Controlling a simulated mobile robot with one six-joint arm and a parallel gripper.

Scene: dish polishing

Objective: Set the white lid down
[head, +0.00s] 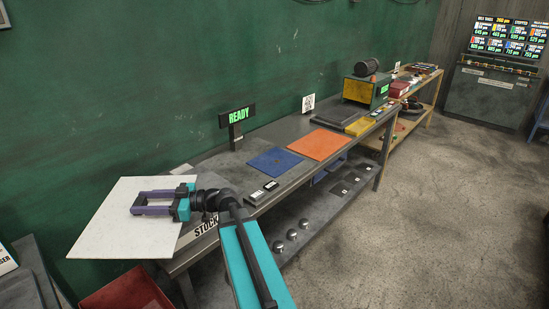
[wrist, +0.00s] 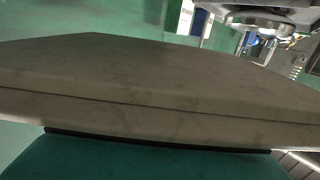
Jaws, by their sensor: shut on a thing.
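The white lid (head: 105,232) is a thin, square white plate at the left end of the bench in the head view. It covers the bench's end near the STOCK label and reaches out past the edge. My gripper (head: 138,203), with purple fingers and a teal body, lies over the lid and is shut on it. In the wrist view the lid (wrist: 150,80) appears as a broad, shaded grey-brown slab across the middle. The exact grip point is hidden, and I cannot tell whether the lid touches the bench.
The bench (head: 222,160) runs off to the right along the green wall. On it lie a blue mat (head: 275,161), an orange mat (head: 318,145) and a yellow machine (head: 362,91). A READY sign (head: 237,116) stands behind. A red bin (head: 127,293) sits below the lid.

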